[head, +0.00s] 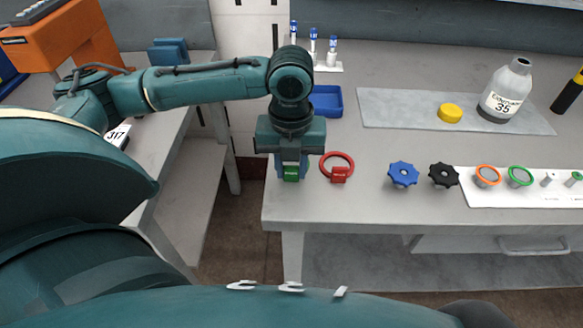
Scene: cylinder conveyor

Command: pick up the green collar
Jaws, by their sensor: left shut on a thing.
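My left gripper (291,165) points down at the front left corner of the grey table. It is shut on the green collar (291,173), of which only a small green block shows between and below the fingers. The rest of the collar is hidden by the gripper. I cannot tell whether the collar touches the table top. A red collar (337,174), a ring with a red tag block, lies just to the right of the gripper. My right gripper is not in view.
On the table (375,145) are a blue tray (326,101) behind the gripper, a blue knob (403,174), a black knob (444,175) and a white mat (530,199) with ringed parts. A grey bottle (505,92) and yellow cap (450,113) stand farther back.

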